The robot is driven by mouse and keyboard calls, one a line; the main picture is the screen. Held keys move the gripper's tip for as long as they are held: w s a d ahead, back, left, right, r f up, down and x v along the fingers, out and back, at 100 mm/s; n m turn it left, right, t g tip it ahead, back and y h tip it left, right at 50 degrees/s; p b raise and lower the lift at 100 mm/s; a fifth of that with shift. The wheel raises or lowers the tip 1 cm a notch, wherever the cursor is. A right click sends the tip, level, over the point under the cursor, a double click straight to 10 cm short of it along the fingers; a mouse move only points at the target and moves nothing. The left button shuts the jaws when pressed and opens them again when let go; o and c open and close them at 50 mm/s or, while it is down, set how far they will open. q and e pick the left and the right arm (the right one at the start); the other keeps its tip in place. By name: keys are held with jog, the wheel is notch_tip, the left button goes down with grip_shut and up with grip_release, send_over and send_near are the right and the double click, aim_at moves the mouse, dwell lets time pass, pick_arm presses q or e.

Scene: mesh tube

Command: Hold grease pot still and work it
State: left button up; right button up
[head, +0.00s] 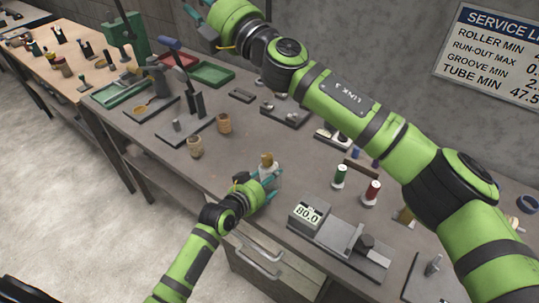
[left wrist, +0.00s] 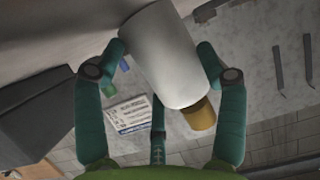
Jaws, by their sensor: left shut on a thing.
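The grease pot (head: 267,169) is a pale cylinder with a brass-coloured cap (head: 266,158) on top. It is near the bench's front edge in the head view. My left gripper (head: 270,184) is shut on the pot's body, with teal fingers on either side. In the left wrist view the white pot body (left wrist: 160,50) lies between the fingers, with the brass cap (left wrist: 200,115) at its lower end. My right gripper (head: 197,16) is at the top edge of the head view, far from the pot. Only part of it shows, so its opening is unclear.
Two tan cups (head: 224,123) (head: 195,147) stand to the left. Green (head: 211,73) and red trays lie at the back. My right arm crosses above the bench.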

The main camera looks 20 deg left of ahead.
jog(key=w+d+f+m+t+h, duration=0.3)
jog(key=w+d+f+m+h, duration=0.8)
jog(key=f+m+h, duration=0.15)
jog(key=g+h, duration=0.2)
jog(key=g, duration=1)
send_near(269, 157)
jog(key=x, duration=0.9)
jog(key=shift+a+f, duration=0.15)
jog(key=shift+f, duration=0.05)
jog(key=shift+c, duration=0.4)
jog(key=shift+s, duration=0.1)
jog(key=c, duration=1)
